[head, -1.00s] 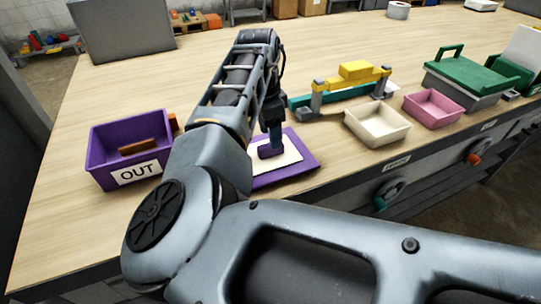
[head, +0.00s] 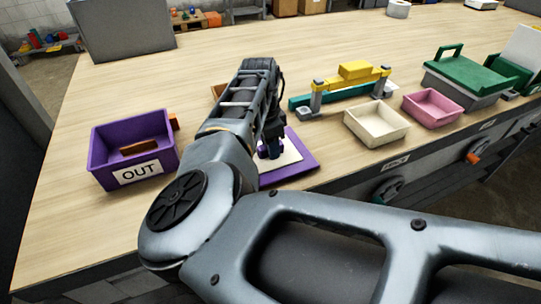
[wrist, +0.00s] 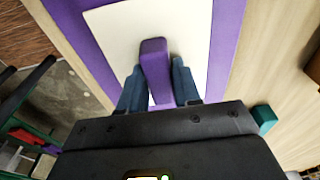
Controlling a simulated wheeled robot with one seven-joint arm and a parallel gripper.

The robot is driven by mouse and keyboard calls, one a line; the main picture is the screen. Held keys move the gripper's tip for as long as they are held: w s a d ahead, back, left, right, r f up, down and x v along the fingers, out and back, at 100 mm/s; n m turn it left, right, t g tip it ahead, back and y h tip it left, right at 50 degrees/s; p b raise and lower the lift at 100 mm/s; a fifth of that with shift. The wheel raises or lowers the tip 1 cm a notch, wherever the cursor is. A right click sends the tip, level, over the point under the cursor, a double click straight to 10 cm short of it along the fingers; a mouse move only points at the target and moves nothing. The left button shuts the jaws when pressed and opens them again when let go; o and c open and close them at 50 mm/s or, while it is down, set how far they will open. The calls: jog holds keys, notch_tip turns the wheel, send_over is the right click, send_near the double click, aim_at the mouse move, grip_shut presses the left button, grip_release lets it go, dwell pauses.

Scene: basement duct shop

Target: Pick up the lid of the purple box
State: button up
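The purple lid (head: 305,166) lies flat on the workbench, with a cream panel on top and an upright purple handle (wrist: 155,68). Its purple border also shows in the wrist view (wrist: 229,35). My gripper (head: 270,150) is down at the handle, pointing at the lid. In the wrist view, its two blue-grey fingers (wrist: 160,85) stand on either side of the handle, with narrow gaps showing; I see no firm grip. The purple box (head: 108,165), labelled OUT, stands open to the left with a brown block (head: 139,147) inside. My arm hides part of the lid.
To the right stand a cream tray (head: 378,136), a pink tray (head: 432,120) and a green-lidded grey box (head: 465,95). Behind is a teal and grey stand with a yellow block (head: 356,70). The bench's front edge is close to the lid.

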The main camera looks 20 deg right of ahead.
grip_shut()
